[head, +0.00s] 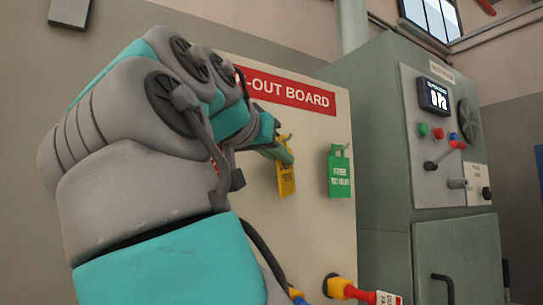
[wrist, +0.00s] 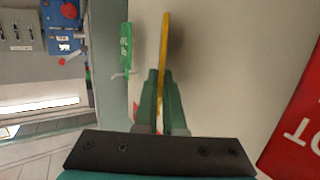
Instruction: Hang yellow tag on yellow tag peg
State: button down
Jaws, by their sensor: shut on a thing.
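The yellow tag (head: 287,181) is upright in front of the lock-out board (head: 318,230), left of the green tag. My gripper (head: 284,155) is shut on its upper part, and my arm comes in from the left. In the wrist view the tag (wrist: 164,45) shows edge-on between my green fingertips (wrist: 161,88), close to the board face. A small peg (head: 285,137) shows just above my fingers in the head view. My fingers hide the top of the tag, so I cannot tell whether its hole is around the peg.
A green tag (head: 340,175) hangs on the board to the right; it also shows in the wrist view (wrist: 125,50). A red and yellow plug-like item (head: 345,289) is low on the board. A green-grey control cabinet (head: 455,245) stands right of the board.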

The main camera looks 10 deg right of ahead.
jog(key=c, duration=0.9)
grip_release()
jog(key=shift+s, duration=0.1)
